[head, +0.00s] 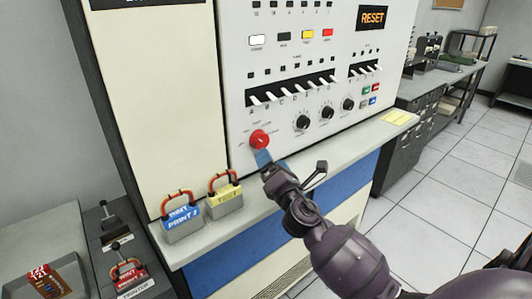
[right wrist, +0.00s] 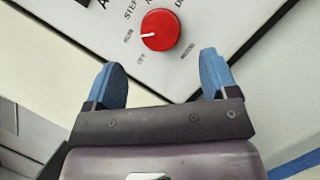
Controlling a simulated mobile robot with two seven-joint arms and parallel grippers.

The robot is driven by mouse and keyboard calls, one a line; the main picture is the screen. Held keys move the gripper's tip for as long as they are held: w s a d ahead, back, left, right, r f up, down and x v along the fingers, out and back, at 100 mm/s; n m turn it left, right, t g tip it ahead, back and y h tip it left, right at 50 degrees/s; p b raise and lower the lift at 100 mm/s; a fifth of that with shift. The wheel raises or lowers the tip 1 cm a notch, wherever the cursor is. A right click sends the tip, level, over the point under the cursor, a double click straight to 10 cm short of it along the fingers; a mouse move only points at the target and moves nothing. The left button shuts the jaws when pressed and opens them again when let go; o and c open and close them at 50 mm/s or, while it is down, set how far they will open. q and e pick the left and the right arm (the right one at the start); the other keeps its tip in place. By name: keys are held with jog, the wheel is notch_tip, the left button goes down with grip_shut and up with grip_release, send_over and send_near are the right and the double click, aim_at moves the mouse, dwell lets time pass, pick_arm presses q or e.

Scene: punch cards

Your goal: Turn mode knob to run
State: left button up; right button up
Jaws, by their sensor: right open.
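The red mode knob (head: 259,139) sits low on the left of the white control panel (head: 236,100). In the right wrist view the knob (right wrist: 160,30) is round, with a white pointer line aimed left. Small labels ring it; "STEP" is partly readable, the others are too small or cut off. My right gripper (head: 263,157) is just below the knob in the head view. In the right wrist view its two blue fingers (right wrist: 163,82) are spread apart with nothing between them. The knob lies just beyond the fingertips, apart from them. My left gripper is not in view.
Black knobs (head: 327,112) and a row of white switches (head: 290,92) are right of and above the red knob. A ledge (head: 300,163) below the panel holds a blue-labelled box (head: 181,222) and a yellow-labelled box (head: 224,195), both with red handles. An orange "RESET" display (head: 372,18) is lit.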

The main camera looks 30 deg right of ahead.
jog(key=shift+v, duration=2.1)
jog(key=s+f+m+g+h, duration=0.2)
jog(key=s+f+m+g, duration=0.95)
jog(key=m, duration=0.55)
jog(key=s+a+f+m+g+y, duration=0.3)
jog(key=s+a+m, duration=0.1)
jog(key=s, duration=0.4)
jog(key=s+a+f+m+g+y, duration=0.3)
jog(key=s+a, duration=0.1)
jog(key=s, duration=0.3)
jog(key=w+f+t, duration=0.7)
jog(key=f+t, duration=0.1)
jog(key=f, duration=0.2)
jog(key=shift+w+n, duration=0.15)
jog(key=shift+n, duration=0.25)
jog(key=shift+d, duration=0.1)
